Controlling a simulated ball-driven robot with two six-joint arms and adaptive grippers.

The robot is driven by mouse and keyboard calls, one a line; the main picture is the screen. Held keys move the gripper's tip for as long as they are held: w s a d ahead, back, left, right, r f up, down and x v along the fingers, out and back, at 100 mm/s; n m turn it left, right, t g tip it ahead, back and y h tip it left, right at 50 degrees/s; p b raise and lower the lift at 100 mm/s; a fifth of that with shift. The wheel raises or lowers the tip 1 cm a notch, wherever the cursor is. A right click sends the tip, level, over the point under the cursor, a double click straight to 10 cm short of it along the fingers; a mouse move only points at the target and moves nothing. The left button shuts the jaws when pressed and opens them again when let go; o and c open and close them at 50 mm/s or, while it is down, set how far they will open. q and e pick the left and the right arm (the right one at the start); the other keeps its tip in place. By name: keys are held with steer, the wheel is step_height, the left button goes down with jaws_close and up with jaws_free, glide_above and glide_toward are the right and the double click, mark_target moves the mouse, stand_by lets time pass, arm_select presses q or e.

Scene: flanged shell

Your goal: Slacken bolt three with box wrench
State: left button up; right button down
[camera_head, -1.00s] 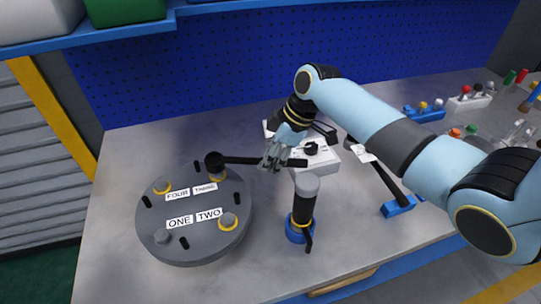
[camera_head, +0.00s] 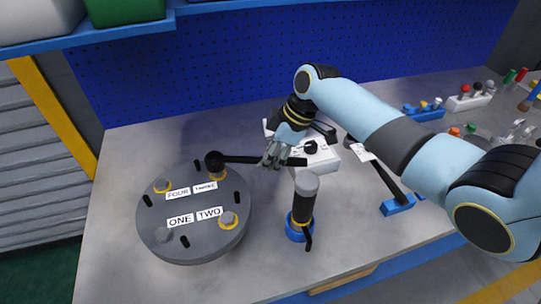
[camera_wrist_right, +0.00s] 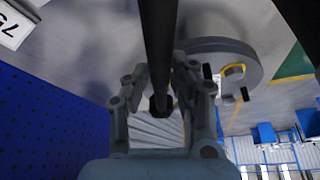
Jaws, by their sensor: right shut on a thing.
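The flanged shell's round grey lid (camera_head: 175,243) carries bolts with labels ONE, TWO, THREE and FOUR. My right gripper (camera_head: 271,157) is shut on the black handle of the box wrench (camera_head: 240,160), which lies roughly level. The wrench's thick head is at bolt three (camera_head: 218,176), by the THREE label, and hides its top; I cannot tell how fully it is seated. In the right wrist view the dark wrench handle (camera_wrist_right: 158,45) runs between the fingers of the right gripper (camera_wrist_right: 160,85). My left gripper is not in view.
A grey-topped black tool (camera_head: 304,200) stands upright in a blue ring holder right of the lid. A white block (camera_head: 320,160) is behind the gripper. A long black tool (camera_head: 387,180) lies farther right. The blue pegboard (camera_head: 230,70) closes the back.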

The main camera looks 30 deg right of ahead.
steer(key=shift+f+b, duration=0.85)
steer(key=shift+f, duration=0.5)
stand_by(0.3)
steer(key=shift+w+d, duration=0.1)
steer(key=w+d+n+g+b, duration=0.1)
steer(key=w+n+g+b, duration=0.3)
steer(key=w+n+b, duration=0.8)
steer(key=shift+w+f+g+b, duration=0.35)
steer(key=shift+w+b, duration=0.45)
steer(key=shift+b, duration=6.85)
steer(key=shift+r+n, duration=0.25)
steer(key=shift+n, duration=0.05)
